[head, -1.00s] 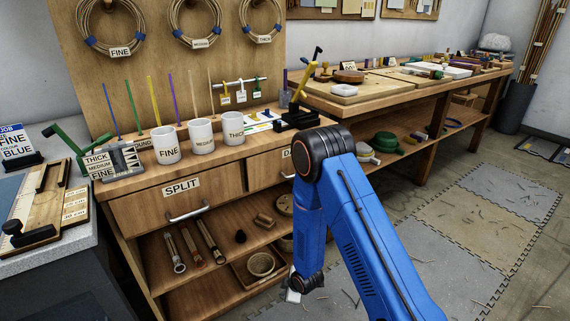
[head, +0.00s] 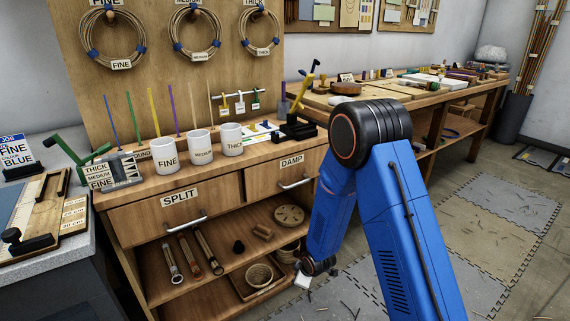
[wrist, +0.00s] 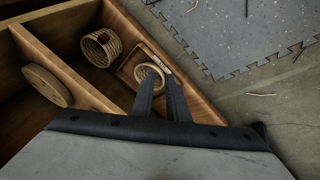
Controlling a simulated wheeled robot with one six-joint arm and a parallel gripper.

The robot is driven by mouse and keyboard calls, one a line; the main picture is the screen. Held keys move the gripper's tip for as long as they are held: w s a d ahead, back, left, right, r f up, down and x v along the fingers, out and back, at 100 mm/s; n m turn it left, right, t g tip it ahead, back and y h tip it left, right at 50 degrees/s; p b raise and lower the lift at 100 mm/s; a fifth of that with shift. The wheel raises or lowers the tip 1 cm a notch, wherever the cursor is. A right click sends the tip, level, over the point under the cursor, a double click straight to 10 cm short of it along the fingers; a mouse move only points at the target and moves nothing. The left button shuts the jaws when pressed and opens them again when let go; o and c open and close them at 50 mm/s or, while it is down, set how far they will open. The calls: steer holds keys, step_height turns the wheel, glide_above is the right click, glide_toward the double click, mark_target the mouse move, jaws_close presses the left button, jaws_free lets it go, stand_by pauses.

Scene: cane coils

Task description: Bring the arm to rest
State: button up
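My blue arm rises in front of the bench in the head view, bent at a black elbow joint, with its forearm hanging down toward the lower shelves. My gripper shows in the wrist view (wrist: 158,78) as two dark fingers pointing over the shelf edge. A gap shows between them and nothing is held. In the head view the arm's end is low by the right end of the lower shelf, and the fingers are not clear there.
A woven basket (wrist: 100,47) and a small cane ring (wrist: 150,76) are on the shelf below my gripper. A round disc (head: 289,215) lies on the shelf above. White cups, including FINE (head: 168,153), stand on the bench.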

steer(key=s+d+r+m+h, duration=0.1)
steer(key=s+d+r+m, duration=0.3)
steer(key=r, duration=0.6)
steer(key=s+d+r+m, duration=0.1)
steer(key=s+d+r, duration=0.1)
steer(key=d+r, duration=0.6)
steer(key=s+d+r+m+h, duration=0.1)
steer(key=s+d+r+m, duration=0.2)
steer(key=r, duration=0.8)
steer(key=s+d+r+m, duration=0.2)
steer(key=s+d+r, duration=0.1)
steer(key=s, duration=0.6)
steer(key=s+d+r+m, duration=0.2)
steer(key=s+r, duration=0.3)
steer(key=s, duration=0.4)
steer(key=s+d+r+m, duration=0.2)
steer(key=s+d+r, duration=0.2)
steer(key=s, duration=0.5)
steer(key=shift+r+h, duration=0.4)
steer(key=shift+r, duration=0.05)
steer(key=shift+d, duration=0.1)
